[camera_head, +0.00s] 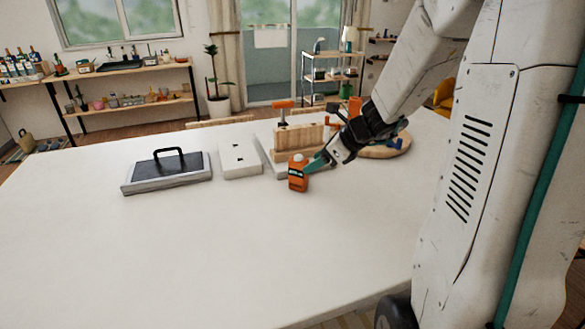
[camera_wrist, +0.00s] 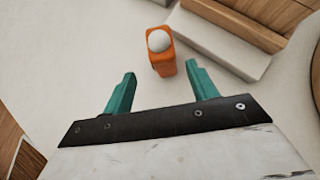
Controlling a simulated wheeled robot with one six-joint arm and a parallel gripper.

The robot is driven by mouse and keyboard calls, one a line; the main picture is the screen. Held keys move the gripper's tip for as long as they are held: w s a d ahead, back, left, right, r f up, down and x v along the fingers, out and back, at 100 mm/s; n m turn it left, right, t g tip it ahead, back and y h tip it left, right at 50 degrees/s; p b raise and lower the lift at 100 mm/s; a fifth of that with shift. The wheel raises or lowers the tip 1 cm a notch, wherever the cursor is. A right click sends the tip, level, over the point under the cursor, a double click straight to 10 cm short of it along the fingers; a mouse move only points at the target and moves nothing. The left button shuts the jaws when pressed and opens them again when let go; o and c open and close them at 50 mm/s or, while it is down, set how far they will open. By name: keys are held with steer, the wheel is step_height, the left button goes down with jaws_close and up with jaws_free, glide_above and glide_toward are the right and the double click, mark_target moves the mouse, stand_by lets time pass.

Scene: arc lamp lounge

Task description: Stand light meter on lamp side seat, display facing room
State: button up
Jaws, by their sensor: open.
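The light meter (camera_head: 298,180) is an orange upright block with a white dome on top and a dark display on the side toward the head camera. It stands on the white table, and it also shows in the wrist view (camera_wrist: 164,62). My gripper (camera_head: 314,163) is open just right of the meter. In the wrist view its two teal fingers (camera_wrist: 160,72) are spread, with the meter between and slightly beyond their tips; no contact shows. I cannot tell which thing is the lamp side seat.
A white plate with two dark slots (camera_head: 240,168) and a grey-topped box with a black handle (camera_head: 168,178) lie to the left. A wooden block fixture (camera_head: 300,137) on a light base stands close behind the meter. A round wooden board (camera_head: 390,151) is at right. The front table is clear.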

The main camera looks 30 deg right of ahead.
mark_target(299, 170)
steer(key=x, duration=0.8)
steer(key=shift+w+d, duration=0.2)
steer(key=shift+d, duration=0.05)
steer(key=shift+r, duration=0.1)
steer(key=c, duration=1.2)
steer(key=shift+c, duration=0.2)
steer(key=shift+r, duration=0.1)
